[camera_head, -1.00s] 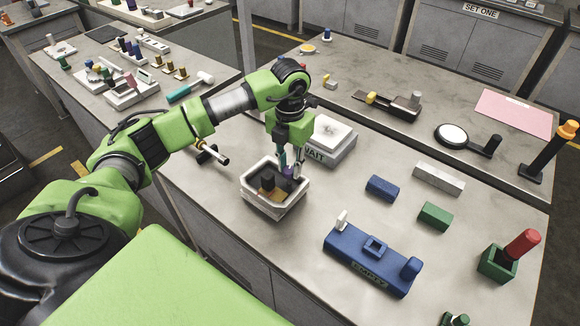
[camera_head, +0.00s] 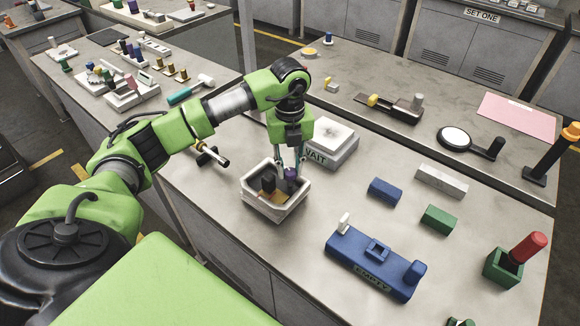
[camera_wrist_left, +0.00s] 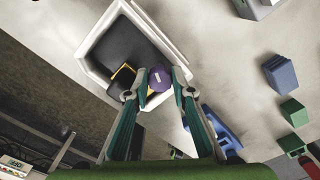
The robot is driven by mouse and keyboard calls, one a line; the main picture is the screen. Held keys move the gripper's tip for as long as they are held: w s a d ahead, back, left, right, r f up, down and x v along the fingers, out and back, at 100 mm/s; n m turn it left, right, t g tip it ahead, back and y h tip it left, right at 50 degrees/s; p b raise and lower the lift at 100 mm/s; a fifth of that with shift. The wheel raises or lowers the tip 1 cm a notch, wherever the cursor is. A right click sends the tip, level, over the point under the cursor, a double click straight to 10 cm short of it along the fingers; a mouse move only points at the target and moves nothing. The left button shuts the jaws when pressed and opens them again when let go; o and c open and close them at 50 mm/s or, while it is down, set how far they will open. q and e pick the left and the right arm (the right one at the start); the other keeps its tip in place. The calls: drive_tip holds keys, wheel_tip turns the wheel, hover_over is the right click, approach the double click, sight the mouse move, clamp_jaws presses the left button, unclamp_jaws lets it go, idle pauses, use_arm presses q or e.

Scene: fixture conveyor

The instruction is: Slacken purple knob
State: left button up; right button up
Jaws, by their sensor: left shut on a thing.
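The purple knob (camera_head: 291,173) sits at the right inner side of a white open box (camera_head: 277,213). In the left wrist view the knob (camera_wrist_left: 160,78) shows as a round purple top with a pale mark. My left gripper (camera_head: 290,167) points down over the box and is shut on the knob, with one finger on each side. Its fingers also show in the wrist view (camera_wrist_left: 159,86). A dark block (camera_wrist_left: 123,48) with a yellow edge lies in the box beside the knob. The knob's lower part is hidden. My right gripper is not in view.
A white block marked WAIT (camera_head: 333,142) stands close behind the box. A blue fixture marked EMPTY (camera_head: 350,262), blue (camera_head: 384,190) and green (camera_head: 438,219) blocks, and a green holder with a red cylinder (camera_head: 527,247) are to the right. The counter between is clear.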

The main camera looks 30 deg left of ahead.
use_arm(q)
drive_tip(key=shift+r+n, duration=0.1)
drive_tip(key=shift+n, duration=0.2)
drive_tip(key=o, duration=1.1)
